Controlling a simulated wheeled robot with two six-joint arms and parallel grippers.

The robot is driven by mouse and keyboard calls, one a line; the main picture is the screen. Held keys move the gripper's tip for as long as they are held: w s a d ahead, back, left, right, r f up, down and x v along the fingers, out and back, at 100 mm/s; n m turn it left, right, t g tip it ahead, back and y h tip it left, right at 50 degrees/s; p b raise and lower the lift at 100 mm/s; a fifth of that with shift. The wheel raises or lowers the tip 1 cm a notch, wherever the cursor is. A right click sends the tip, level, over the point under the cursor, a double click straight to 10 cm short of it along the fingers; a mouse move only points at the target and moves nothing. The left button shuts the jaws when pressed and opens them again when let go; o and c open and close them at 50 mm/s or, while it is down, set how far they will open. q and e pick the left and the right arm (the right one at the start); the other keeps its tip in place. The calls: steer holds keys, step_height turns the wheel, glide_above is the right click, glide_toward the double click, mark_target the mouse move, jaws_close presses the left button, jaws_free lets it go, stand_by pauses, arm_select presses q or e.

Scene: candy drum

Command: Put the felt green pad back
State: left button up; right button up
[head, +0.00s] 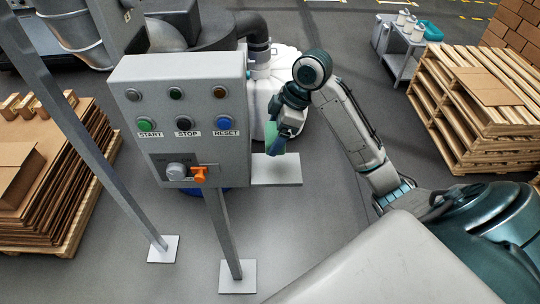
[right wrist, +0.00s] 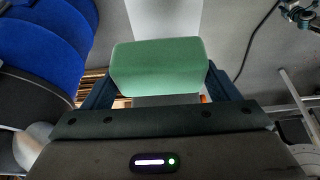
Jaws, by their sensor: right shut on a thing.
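The green felt pad (right wrist: 160,66) sits between the two fingers of my right gripper (right wrist: 158,88) in the right wrist view, and the gripper is shut on it. In the head view the right gripper (head: 282,138) is just right of the grey control box (head: 186,92), and the pad (head: 274,152) shows as a small green patch at its fingers. A pale flat plate (head: 277,175) shows below the gripper in the head view; I cannot tell the gap between them. My left gripper is not in view.
The control box has START, STOP and RESET buttons, a knob (head: 176,171) and an orange part (head: 199,175). A white drum (head: 287,62) stands behind the gripper. Pallets (head: 470,105) stand at right, stacked cardboard (head: 48,175) at left.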

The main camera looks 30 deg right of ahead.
steer(key=s+f+b, duration=0.1)
steer(key=f+b, duration=0.1)
steer(key=f, duration=0.1)
steer(key=shift+s, duration=0.35)
steer(key=shift+w+f+b, duration=0.2)
steer(key=shift+f+b, duration=0.85)
steer(key=shift+f, duration=0.15)
steer(key=shift+w+f+b, duration=0.15)
steer(key=shift+f+b, duration=0.2)
steer(key=shift+f, duration=0.25)
steer(key=shift+s+f+p, duration=0.2)
steer(key=shift+f+p, duration=0.4)
steer(key=shift+f, duration=0.3)
steer(key=shift+s, duration=0.1)
steer(key=o, duration=0.8)
steer(key=shift+w, duration=0.2)
steer(key=shift+s+d+r+b, duration=0.2)
steer(key=shift+r+b, duration=0.1)
steer(key=shift+r, duration=0.2)
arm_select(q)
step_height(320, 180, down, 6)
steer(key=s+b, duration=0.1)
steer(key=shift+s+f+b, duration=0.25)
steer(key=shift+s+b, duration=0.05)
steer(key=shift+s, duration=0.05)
arm_select(e)
steer(key=v, duration=1.1)
steer(key=shift+a, duration=0.1)
